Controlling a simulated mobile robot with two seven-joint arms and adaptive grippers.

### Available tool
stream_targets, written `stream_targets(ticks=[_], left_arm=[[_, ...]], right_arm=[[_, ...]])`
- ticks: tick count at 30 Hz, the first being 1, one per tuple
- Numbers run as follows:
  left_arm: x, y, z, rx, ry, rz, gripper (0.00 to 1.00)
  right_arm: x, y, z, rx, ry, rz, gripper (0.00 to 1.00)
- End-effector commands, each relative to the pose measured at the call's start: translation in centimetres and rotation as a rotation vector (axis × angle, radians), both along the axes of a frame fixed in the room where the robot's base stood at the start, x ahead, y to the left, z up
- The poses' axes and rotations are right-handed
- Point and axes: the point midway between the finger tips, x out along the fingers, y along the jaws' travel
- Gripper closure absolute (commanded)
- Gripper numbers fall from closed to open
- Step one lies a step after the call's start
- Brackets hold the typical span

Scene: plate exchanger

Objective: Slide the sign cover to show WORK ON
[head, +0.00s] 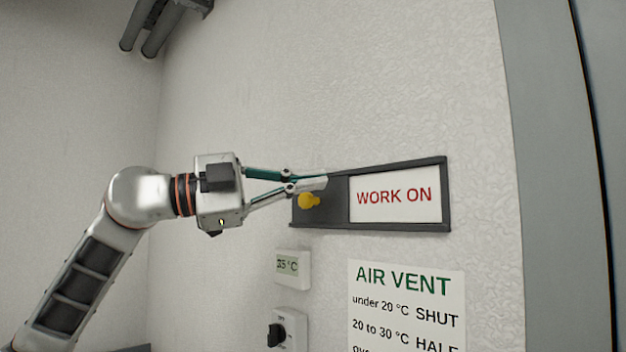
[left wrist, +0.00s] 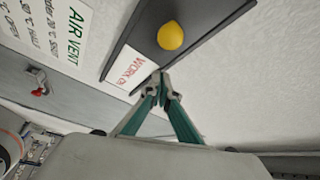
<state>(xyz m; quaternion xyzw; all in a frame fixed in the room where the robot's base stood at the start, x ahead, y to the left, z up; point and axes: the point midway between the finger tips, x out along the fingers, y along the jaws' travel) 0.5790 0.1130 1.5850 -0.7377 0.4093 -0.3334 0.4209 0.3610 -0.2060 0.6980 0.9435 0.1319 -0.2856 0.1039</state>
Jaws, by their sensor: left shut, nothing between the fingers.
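The sign (head: 400,225) is a dark-framed panel on the wall, and its white right part (head: 394,195) reads WORK ON in red. The dark sign cover (head: 334,210) lies over the left part, with a yellow knob (head: 309,201) on it. My left gripper (head: 322,180) is shut and empty, its fingertips just above the knob in the head view. In the left wrist view the knob (left wrist: 171,35) stands clear of the fingertips (left wrist: 160,78), with a gap between. Whether a finger touches the cover cannot be told. My right gripper is not in view.
Below the sign are a thermostat (head: 291,266) reading about 25 °C, a black rotary switch (head: 277,335) and an AIR VENT notice (head: 405,305). A grey door or cabinet edge (head: 545,150) stands at the right. The wall above the sign is clear.

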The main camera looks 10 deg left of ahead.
Motion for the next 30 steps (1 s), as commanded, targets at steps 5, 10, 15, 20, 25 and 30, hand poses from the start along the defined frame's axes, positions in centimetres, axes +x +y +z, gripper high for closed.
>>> stream_targets(ticks=[5, 10, 15, 20, 25, 30], left_arm=[[-1.8, 3.9, -0.9, 0.0, -0.002, 0.005, 1.0], [-3.3, 6.7, -1.3, 0.0, -0.001, 0.004, 1.0], [-4.2, 8.3, -1.5, 0.0, -0.001, 0.001, 1.0], [-4.5, 8.8, -1.5, 0.0, -0.001, 0.0, 1.0], [-4.5, 8.8, -1.5, 0.0, -0.001, -0.001, 1.0], [-4.5, 8.8, -1.5, 0.0, -0.001, -0.001, 1.0]], right_arm=[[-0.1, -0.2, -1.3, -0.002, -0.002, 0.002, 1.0], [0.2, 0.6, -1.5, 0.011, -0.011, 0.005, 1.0], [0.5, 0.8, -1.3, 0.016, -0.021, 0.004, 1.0], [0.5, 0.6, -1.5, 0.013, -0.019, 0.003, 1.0], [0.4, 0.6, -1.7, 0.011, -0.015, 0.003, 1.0], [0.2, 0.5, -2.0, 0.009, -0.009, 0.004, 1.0]])
